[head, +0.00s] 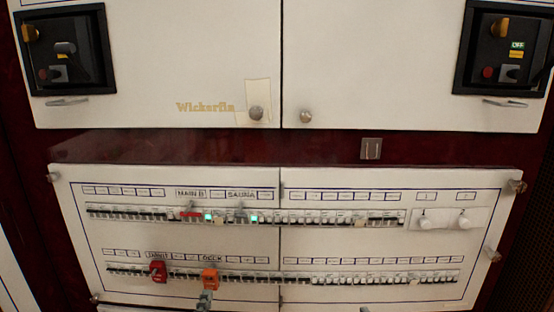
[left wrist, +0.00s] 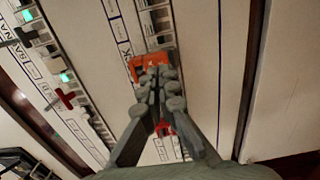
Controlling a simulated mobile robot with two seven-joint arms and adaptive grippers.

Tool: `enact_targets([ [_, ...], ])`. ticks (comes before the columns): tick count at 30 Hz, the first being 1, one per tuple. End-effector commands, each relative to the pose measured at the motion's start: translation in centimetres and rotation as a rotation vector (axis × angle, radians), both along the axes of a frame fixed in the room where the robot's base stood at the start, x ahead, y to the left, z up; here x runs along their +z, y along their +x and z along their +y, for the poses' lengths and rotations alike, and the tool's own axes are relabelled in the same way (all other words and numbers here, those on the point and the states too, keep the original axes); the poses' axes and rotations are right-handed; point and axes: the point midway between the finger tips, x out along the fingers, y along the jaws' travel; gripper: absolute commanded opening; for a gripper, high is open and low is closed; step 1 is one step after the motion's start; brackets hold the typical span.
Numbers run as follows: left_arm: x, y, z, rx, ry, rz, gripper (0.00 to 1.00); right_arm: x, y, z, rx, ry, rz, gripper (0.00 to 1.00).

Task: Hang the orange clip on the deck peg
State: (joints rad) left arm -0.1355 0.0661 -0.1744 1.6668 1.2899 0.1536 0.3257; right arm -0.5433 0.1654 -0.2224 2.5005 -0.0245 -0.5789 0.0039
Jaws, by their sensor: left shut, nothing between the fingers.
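The orange clip (head: 209,277) is at the lower breaker row, just under the DECK label (head: 211,258). It also shows in the left wrist view (left wrist: 136,66), just beyond my fingertips. The deck peg itself cannot be made out; the clip covers that spot. My left gripper (head: 204,297) is shut and empty, right below the clip in the head view. In the left wrist view its fingertips (left wrist: 157,80) overlap the clip's lower edge; I cannot tell whether they touch it. A small grey tip (head: 364,309) at the bottom edge may be my right gripper.
A red clip (head: 158,271) is on the lower row left of the orange one. Another red piece (head: 190,213) is on the upper row under MAIN B, near green lights (head: 254,218). White cabinet doors (head: 380,70) with knobs are above. The panel's right half is clear of clips.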

Motion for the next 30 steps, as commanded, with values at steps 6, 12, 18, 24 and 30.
enact_targets([
  [6,0.0,0.2,0.0,0.000,0.000,0.000,0.00,0.0,0.0,0.0,0.000,0.000,0.000,0.48],
  [12,0.0,0.6,0.0,0.000,0.000,-0.001,0.00,0.0,0.0,0.0,0.000,0.000,0.000,0.48],
  [18,0.0,1.0,0.0,0.000,0.000,0.000,0.00,0.0,0.0,0.0,0.001,0.000,0.001,0.48],
  [24,0.0,1.4,0.0,0.001,0.000,-0.001,0.00,0.0,0.0,0.0,0.001,0.000,0.001,0.48],
  [30,0.0,1.8,-0.1,0.001,0.000,-0.001,0.00,0.0,0.0,0.0,0.000,0.000,0.001,0.48],
])
